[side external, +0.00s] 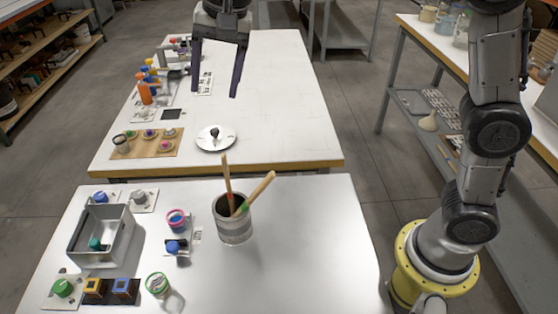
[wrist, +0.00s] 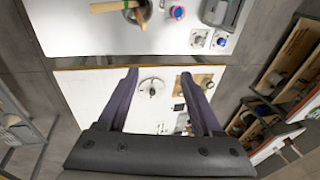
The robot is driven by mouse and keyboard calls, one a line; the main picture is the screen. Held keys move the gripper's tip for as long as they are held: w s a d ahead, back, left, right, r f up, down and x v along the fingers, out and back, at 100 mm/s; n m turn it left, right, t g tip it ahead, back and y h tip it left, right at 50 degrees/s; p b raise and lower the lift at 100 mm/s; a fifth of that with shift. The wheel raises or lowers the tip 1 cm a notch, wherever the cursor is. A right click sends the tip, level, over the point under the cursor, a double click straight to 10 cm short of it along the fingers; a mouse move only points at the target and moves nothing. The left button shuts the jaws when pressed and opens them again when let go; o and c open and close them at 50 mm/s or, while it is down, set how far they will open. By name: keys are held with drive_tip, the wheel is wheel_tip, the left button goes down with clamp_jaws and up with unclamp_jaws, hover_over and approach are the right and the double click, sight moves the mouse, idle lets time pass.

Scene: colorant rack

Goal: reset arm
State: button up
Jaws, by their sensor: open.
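My gripper (side external: 214,92) is open and empty, with its two dark fingers apart. It hangs above the far white table (side external: 275,100) in the side external view. In the wrist view my gripper (wrist: 163,72) also shows open, with nothing between the fingertips but table and a round metal plate (wrist: 152,88) well below. In the side external view that plate (side external: 216,138), with a dark knob, lies near the front edge of the far table.
A grey can (side external: 234,229) with wooden-handled tools stands on the near table (side external: 310,260). A metal box (side external: 97,243), small colorant pots and blocks crowd its left side. A wooden board (side external: 148,151) with small pieces and several bottles line the far table's left edge. The far table's right side is clear.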

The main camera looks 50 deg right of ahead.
drive_tip(key=s+d+r+n+t, duration=0.1)
drive_tip(key=s+d+r+t, duration=0.15)
drive_tip(key=s+d, duration=1.1)
drive_tip(key=s+d+f+n+h, duration=0.1)
drive_tip(key=s+d+f+n, duration=0.2)
drive_tip(key=s+f+n, duration=0.5)
drive_tip(key=s+f, duration=0.3)
drive_tip(key=s, duration=0.2)
drive_tip(key=shift+s+d, duration=0.1)
idle(1.2)
